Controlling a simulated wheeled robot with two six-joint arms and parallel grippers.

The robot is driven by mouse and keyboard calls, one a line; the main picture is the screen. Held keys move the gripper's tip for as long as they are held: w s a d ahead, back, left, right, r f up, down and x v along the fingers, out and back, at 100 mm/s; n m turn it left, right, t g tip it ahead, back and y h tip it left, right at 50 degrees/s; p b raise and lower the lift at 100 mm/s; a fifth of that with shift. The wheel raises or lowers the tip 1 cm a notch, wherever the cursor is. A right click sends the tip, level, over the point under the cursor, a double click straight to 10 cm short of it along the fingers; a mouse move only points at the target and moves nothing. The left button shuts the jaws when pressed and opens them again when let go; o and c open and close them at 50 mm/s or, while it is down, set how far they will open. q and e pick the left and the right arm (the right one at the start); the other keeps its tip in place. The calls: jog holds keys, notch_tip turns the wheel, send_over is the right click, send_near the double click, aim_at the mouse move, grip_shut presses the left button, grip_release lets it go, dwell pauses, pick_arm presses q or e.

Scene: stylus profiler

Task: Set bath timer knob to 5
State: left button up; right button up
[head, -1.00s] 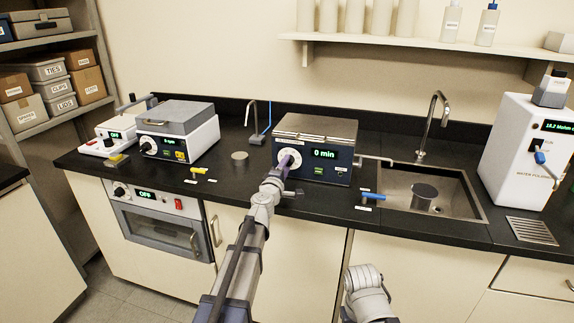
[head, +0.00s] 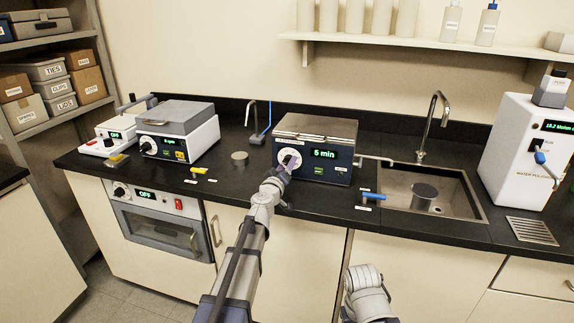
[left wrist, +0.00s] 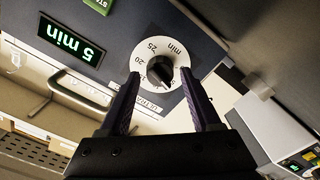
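The bath (head: 316,147) is a dark-fronted box with a metal lid on the counter, and its green display (head: 323,153) reads "5 min". Its timer knob is a small black knob (left wrist: 160,70) on a white dial marked in minutes. The dial (head: 289,158) is partly hidden by my gripper in the head view. My left gripper (left wrist: 161,88) is in front of the dial, its two dark fingers apart on either side, with visible gaps to the knob. It also shows in the head view (head: 286,166). My right gripper is out of view; only part of that arm shows.
A sink (head: 455,196) with a tap and a blue-handled valve (head: 373,196) lies right of the bath. A grey-lidded device (head: 178,130) stands left. A white water purifier (head: 520,155) stands far right. The counter's front edge runs below my left gripper.

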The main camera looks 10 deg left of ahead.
pick_arm(q)
jog(key=shift+o, duration=0.5)
jog(key=shift+s+a, duration=0.15)
jog(key=shift+s, duration=3.85)
jog(key=s, duration=0.7)
jog(key=shift+s+a, duration=0.15)
jog(key=shift+s, duration=0.25)
